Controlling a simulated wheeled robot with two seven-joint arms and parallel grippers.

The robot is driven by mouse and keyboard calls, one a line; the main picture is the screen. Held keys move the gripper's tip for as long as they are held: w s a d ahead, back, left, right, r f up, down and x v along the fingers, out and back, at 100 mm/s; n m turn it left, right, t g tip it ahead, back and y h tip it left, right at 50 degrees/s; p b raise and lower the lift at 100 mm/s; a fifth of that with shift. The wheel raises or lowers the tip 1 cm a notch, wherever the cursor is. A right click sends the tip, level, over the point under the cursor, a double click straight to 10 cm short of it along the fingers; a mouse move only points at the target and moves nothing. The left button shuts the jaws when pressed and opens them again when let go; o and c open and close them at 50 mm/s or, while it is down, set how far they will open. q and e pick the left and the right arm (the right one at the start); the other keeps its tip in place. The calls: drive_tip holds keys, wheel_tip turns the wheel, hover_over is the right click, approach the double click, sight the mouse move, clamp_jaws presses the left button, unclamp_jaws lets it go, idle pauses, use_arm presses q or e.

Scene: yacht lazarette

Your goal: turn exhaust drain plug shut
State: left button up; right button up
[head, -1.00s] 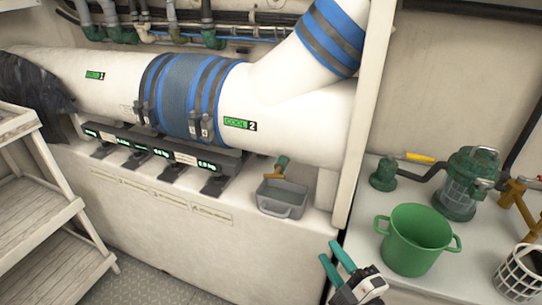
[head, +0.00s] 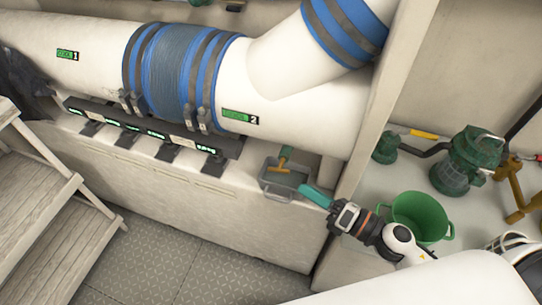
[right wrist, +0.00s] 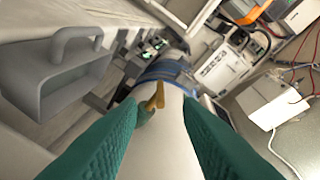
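The exhaust drain plug (head: 284,160), a small green fitting with an orange-yellow handle, sits under the white exhaust pipe (head: 300,130), above a grey tray (head: 282,192). In the right wrist view the plug's handle (right wrist: 156,98) shows ahead, between the finger lines. My right gripper (head: 316,195) is just right of the tray and short of the plug, apart from it. Its two green fingers (right wrist: 160,118) stand wide apart with nothing between them. Whether the plug is fully turned cannot be told. My left gripper is not in view.
The grey tray (right wrist: 55,85) is close on the left in the right wrist view. A cream post (head: 385,110) stands right of the plug. A green bucket (head: 420,215) and green strainer (head: 470,160) stand on the right-hand counter. Wooden steps (head: 45,200) are at left.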

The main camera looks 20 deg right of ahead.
sight(273, 168)
drive_tip(key=p+x, duration=0.2)
drive_tip(key=x, duration=0.7)
drive_tip(key=shift+w+a+r+p, duration=0.1)
drive_tip(key=shift+w+a+p, duration=0.1)
drive_tip(key=shift+p, duration=0.1)
drive_tip(key=shift+w+a, duration=0.35)
drive_tip(key=shift+w, duration=0.15)
clamp_jaws()
